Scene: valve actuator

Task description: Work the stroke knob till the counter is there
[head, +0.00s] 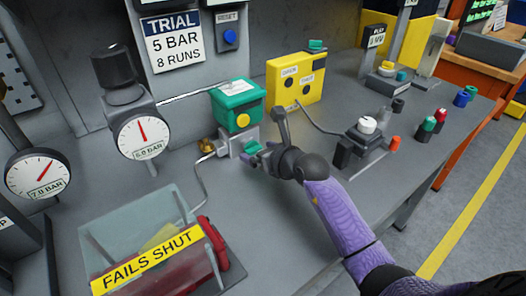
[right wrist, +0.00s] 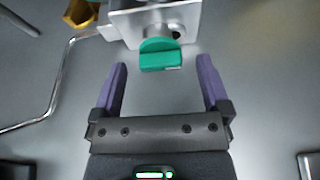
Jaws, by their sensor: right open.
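The green knob (right wrist: 160,50), which I take for the stroke knob, sticks out from a silver block (right wrist: 180,18) in the right wrist view. In the head view the knob (head: 251,147) shows small, below the green box with a yellow button (head: 238,106). My right gripper (head: 265,138) is open in front of the knob. In the right wrist view its two purple fingers (right wrist: 161,65) stand apart, one on either side of the knob's front, with gaps and nothing between them held. I cannot pick out a readable counter. My left gripper is not in view.
A yellow box (head: 295,80) with two black buttons stands behind. Gauges (head: 142,136) and a clear-lidded case labelled FAILS SHUT (head: 150,262) lie left. A brass fitting (right wrist: 78,14) and thin pipe (right wrist: 50,95) are left of the block. A white-knobbed unit (head: 367,126) stands right.

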